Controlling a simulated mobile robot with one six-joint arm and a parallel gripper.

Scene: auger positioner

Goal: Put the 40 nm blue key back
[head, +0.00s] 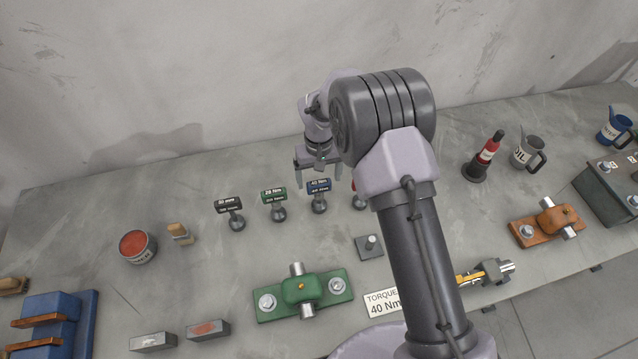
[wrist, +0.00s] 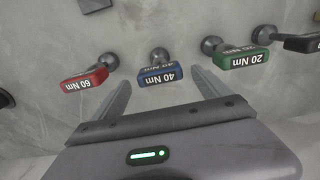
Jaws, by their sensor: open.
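The blue 40 Nm key (head: 318,187) stands upright in the row of keys on the grey bench, its labelled head on top. It also shows in the wrist view (wrist: 160,74). My gripper (head: 318,180) is open just behind and above the blue key. In the wrist view my gripper (wrist: 161,82) has one finger on either side of the blue key's head, with gaps on both sides and nothing held. A small dark square base with a peg (head: 369,246) is in front and to the right of the blue key.
A green key (head: 273,196) and a black key (head: 228,206) stand left of the blue one. A red 60 Nm key (wrist: 84,79) stands on its other side, partly hidden by my arm in the head view. A green clamp block (head: 328,290) and a torque sign (head: 382,303) lie nearer.

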